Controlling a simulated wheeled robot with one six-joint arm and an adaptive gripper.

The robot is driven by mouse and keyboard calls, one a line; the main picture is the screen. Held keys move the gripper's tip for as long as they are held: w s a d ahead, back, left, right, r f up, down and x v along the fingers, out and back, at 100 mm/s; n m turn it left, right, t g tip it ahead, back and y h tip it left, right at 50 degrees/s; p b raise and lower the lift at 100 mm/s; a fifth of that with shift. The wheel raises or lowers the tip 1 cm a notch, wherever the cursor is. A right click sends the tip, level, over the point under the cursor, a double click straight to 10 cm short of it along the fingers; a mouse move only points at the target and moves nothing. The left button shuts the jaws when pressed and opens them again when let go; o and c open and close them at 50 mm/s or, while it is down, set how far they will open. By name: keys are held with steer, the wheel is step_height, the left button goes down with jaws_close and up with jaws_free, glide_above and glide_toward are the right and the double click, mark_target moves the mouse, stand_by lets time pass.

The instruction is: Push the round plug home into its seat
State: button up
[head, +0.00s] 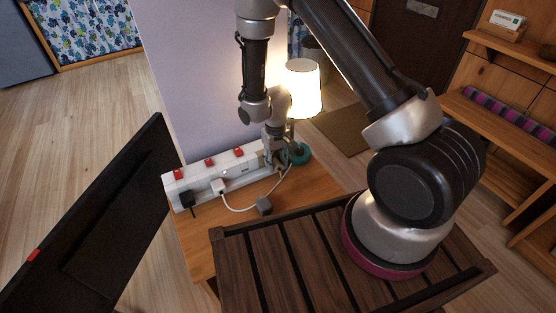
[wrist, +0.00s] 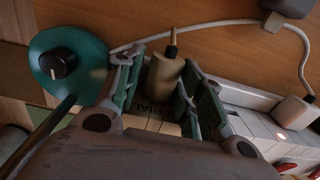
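The round plug (wrist: 164,80) is a beige cylinder with a short brown stub on its outer end. It stands at the power strip in the wrist view, between the two fingers of my gripper (wrist: 165,82). A gap shows beside the left finger; the right finger is very close to the plug, and contact is unclear. The seat is hidden under the plug, so its depth cannot be told. The white power strip (head: 238,166) lies along the wall edge of the wooden table. In the head view my gripper (head: 268,163) is at the strip's right end and largely hides the plug.
A white plug (head: 218,187) and a black plug (head: 187,201) sit in the strip. A white cord (head: 243,209) curves across the table (head: 308,187) near a dark block (head: 264,206). A lit lamp (head: 303,88) with a teal base (head: 300,155) stands close right of my gripper.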

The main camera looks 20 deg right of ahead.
steer(key=shift+w+a+r, duration=0.15)
steer(key=shift+w+a, duration=0.15)
steer(key=shift+w, duration=0.1)
steer(key=shift+s, duration=0.1)
